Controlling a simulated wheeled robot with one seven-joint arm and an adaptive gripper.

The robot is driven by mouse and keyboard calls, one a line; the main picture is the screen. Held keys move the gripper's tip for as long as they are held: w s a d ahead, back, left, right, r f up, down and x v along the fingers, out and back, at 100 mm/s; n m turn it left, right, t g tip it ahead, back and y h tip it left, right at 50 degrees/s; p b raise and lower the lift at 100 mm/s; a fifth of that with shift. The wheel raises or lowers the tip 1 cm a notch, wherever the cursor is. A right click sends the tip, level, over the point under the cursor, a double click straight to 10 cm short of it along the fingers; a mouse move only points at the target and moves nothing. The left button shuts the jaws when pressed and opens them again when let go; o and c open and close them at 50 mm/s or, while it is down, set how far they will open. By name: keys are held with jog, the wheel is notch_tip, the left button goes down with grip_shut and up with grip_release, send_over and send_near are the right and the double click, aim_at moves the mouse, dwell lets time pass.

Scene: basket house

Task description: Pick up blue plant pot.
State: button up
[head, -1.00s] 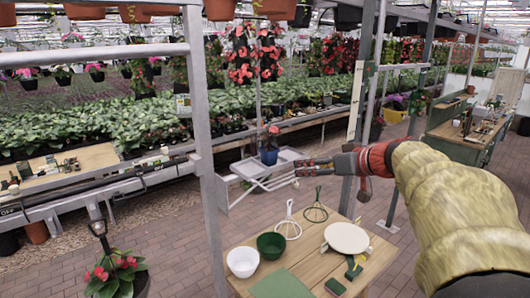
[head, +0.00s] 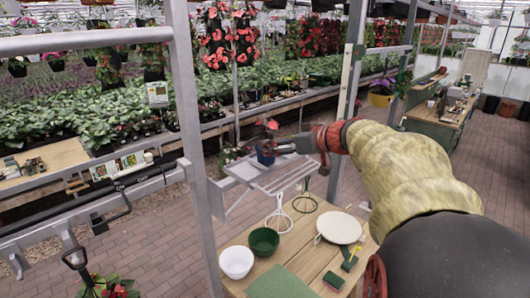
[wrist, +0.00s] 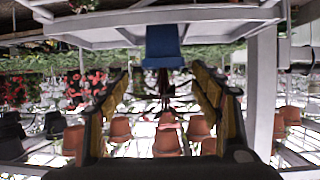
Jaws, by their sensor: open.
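The blue plant pot (head: 265,158) holds a plant with a red flower and stands on a grey slatted folding stand in the head view. My gripper (head: 284,147) is right beside the pot, on its right side. In the wrist view, which looks upside down, the blue pot (wrist: 163,46) is at the top centre, just beyond and between the two fingertips. The gripper (wrist: 160,72) is open and empty, with a finger at each side. Whether a finger touches the pot cannot be told.
The grey stand (head: 270,182) is behind a wooden table (head: 318,257) with a white bowl (head: 236,262), a green bowl (head: 264,241) and a round cream board (head: 339,227). Grey metal posts (head: 188,110) rise at left and right of the stand. Brick floor is clear beyond.

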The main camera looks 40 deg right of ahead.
jog(key=x, duration=0.2)
jog(key=p+x, duration=0.1)
jog(key=x, duration=0.2)
jog(key=shift+s+a+f+p, duration=0.15)
jog(key=shift+a+f+p, duration=0.1)
jog(key=shift+f+p, duration=0.05)
jog(key=shift+s, duration=0.1)
jog(key=c, duration=1.3)
